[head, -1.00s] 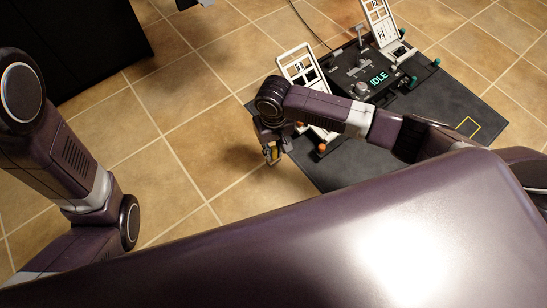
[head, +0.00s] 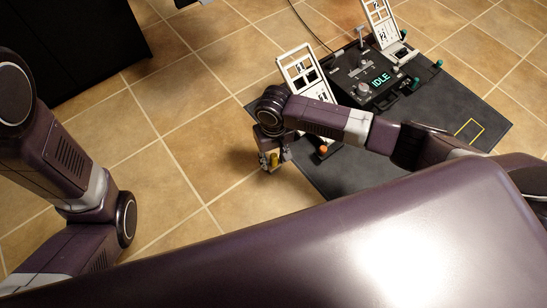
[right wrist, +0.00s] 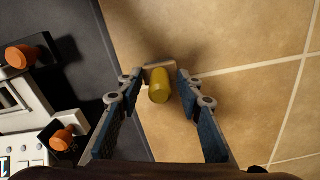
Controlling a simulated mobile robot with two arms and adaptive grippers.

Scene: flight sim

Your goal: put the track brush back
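The track brush shows as a yellow cylinder with a pale beige block at its far end (right wrist: 159,88). It sits between the fingertips of my right gripper (right wrist: 160,76), which close on the pale block from both sides. In the head view the yellow part (head: 274,160) hangs at the end of my right gripper (head: 273,153), left of the dark mat and over the tiled floor. My left arm shows at the left of the head view, but its gripper is out of view.
A dark mat (head: 340,178) carries a black console with an IDLE display (head: 380,80), two white slotted pedals (head: 303,70) (head: 380,22) and orange and green knobs. A yellow outlined rectangle (head: 468,128) on the mat is empty. A black box (head: 75,40) stands at back left. Tiled floor between is clear.

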